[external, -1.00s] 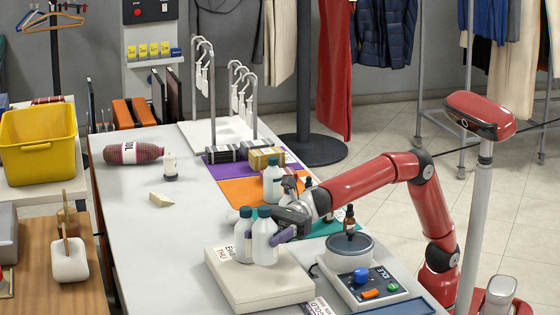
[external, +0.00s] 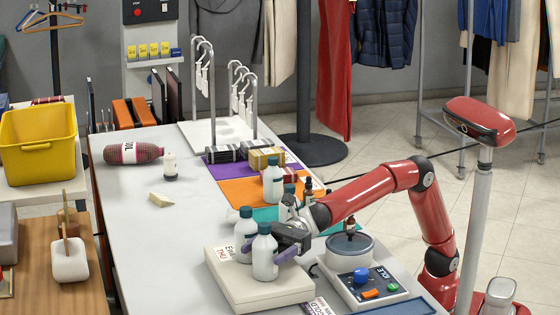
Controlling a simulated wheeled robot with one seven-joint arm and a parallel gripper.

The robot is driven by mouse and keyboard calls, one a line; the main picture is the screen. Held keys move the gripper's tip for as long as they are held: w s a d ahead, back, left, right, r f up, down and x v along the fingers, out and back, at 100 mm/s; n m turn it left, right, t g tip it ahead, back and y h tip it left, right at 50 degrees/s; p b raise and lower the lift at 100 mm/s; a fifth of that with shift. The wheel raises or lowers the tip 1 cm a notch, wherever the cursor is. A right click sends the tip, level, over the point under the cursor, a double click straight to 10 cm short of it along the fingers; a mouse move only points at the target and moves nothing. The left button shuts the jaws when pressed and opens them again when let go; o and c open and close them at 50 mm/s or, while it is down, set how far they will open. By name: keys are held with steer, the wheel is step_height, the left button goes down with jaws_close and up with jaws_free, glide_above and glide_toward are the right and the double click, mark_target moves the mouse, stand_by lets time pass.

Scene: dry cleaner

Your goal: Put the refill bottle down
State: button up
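The refill bottle (external: 264,252) is white with a dark teal cap and stands upright over the white box (external: 258,298). I cannot tell whether its base touches the box top. My gripper (external: 272,262) reaches in from the right, with a purple fingertip at each side of the bottle, and appears shut on it. A similar teal-capped bottle (external: 244,232) stands just behind and to the left on the same box, partly hidden. Another such bottle (external: 272,180) stands farther back on the orange mat.
A round-topped device (external: 360,275) with buttons and a small dark bottle (external: 350,220) are right of the box. A wedge (external: 161,200), a white dispenser (external: 170,167) and a plaid roll (external: 134,153) lie left. The counter's left part is mostly clear.

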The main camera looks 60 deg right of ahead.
steer(key=shift+d+r, duration=0.1)
steer(key=shift+s+d+b, duration=0.15)
steer(key=shift+d+b, duration=0.3)
steer(key=shift+d, duration=0.8)
step_height(320, 180, up, 7)
steer(key=p, duration=0.2)
steer(key=shift+p, duration=0.4)
steer(key=shift+d, duration=0.1)
